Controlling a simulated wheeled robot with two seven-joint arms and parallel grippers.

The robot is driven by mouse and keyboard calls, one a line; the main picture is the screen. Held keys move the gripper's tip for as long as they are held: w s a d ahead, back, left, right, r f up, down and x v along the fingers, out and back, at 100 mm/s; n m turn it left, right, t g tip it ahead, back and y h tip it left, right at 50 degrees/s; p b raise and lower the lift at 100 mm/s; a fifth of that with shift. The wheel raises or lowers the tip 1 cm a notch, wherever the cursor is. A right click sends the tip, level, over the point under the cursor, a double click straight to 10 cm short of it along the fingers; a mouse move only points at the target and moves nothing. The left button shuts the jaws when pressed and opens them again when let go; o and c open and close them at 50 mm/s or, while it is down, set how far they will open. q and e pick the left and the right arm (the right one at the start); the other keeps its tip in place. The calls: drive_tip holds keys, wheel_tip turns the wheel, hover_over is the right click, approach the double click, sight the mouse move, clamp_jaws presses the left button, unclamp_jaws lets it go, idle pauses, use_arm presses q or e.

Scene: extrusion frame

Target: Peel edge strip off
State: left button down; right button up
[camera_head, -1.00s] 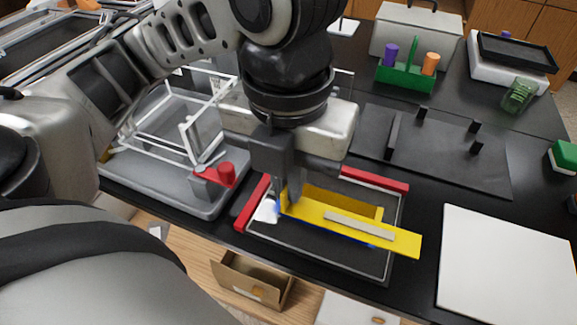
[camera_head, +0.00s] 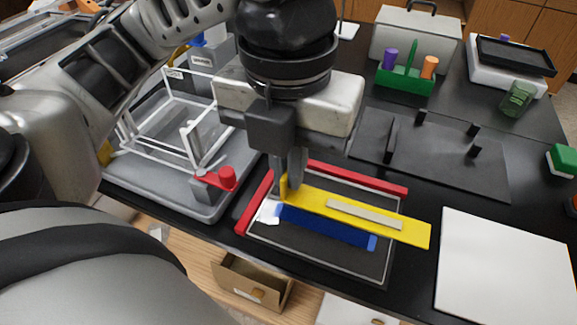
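My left gripper (camera_head: 290,190) points down over a dark framed mat (camera_head: 350,255). Its fingers are close together at the left end of a long yellow piece (camera_head: 412,231), around a short upright yellow part. The yellow piece carries a pale beige strip (camera_head: 365,214) along its top and slants across the mat, its right end past the mat's edge. A blue bar (camera_head: 325,228) lies on the mat in front of it. A small white piece (camera_head: 268,211) is at the mat's left corner. Red strips (camera_head: 358,178) run along the mat's back and left sides. My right gripper is not in view.
A grey tray (camera_head: 190,200) with a white open frame (camera_head: 200,120) and a red-topped clamp (camera_head: 226,178) stands left. A dark plate with posts (camera_head: 440,160) lies behind right. A white board (camera_head: 505,270) lies at right. A green caddy (camera_head: 405,82) and grey box are at the back.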

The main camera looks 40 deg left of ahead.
use_arm(q)
drive_tip(key=shift+r, duration=2.45)
